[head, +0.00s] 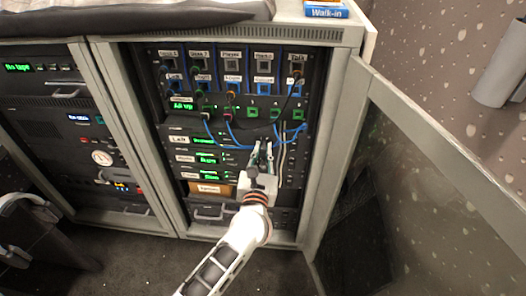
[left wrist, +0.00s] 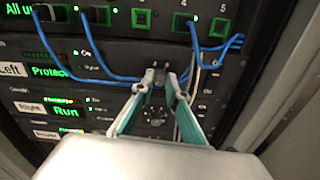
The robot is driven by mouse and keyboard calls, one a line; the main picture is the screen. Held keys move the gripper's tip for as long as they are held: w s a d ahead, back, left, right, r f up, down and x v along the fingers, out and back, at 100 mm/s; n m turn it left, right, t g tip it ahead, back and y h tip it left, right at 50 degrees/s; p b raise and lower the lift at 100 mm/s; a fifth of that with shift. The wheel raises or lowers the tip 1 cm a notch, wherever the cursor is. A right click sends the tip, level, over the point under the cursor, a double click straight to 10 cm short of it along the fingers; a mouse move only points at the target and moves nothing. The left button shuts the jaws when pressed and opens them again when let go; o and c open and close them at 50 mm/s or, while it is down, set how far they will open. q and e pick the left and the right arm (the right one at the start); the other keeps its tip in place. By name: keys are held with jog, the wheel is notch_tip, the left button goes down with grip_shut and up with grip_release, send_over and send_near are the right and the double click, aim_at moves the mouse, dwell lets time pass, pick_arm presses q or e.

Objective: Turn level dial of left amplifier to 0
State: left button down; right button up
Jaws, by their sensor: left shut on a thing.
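The left amplifier (left wrist: 110,72) is the rack unit labelled "Left", with a green display reading "Protect" in the left wrist view. In the head view its label (head: 179,140) is left of my gripper. My left gripper (left wrist: 163,76) has its two fingertips at this unit's front, shut on its small dark level dial (left wrist: 159,79). The fingers largely cover the dial, so its pointer and setting cannot be read. In the head view the left gripper (head: 262,147) reaches the rack from below. My right gripper is not in view.
Blue cables (left wrist: 95,50) hang just above and beside the fingers; a white cable runs down on their right. Below are the "Right" amplifier (left wrist: 65,112), reading "Run", and another unit. An open cabinet door (head: 440,160) stands on the right.

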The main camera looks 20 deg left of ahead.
pick_arm(q)
jog(key=shift+r, duration=0.15)
jog(key=c, duration=2)
grip_release()
notch_tip(320, 180, up, 10)
jog(key=shift+f, duration=0.1)
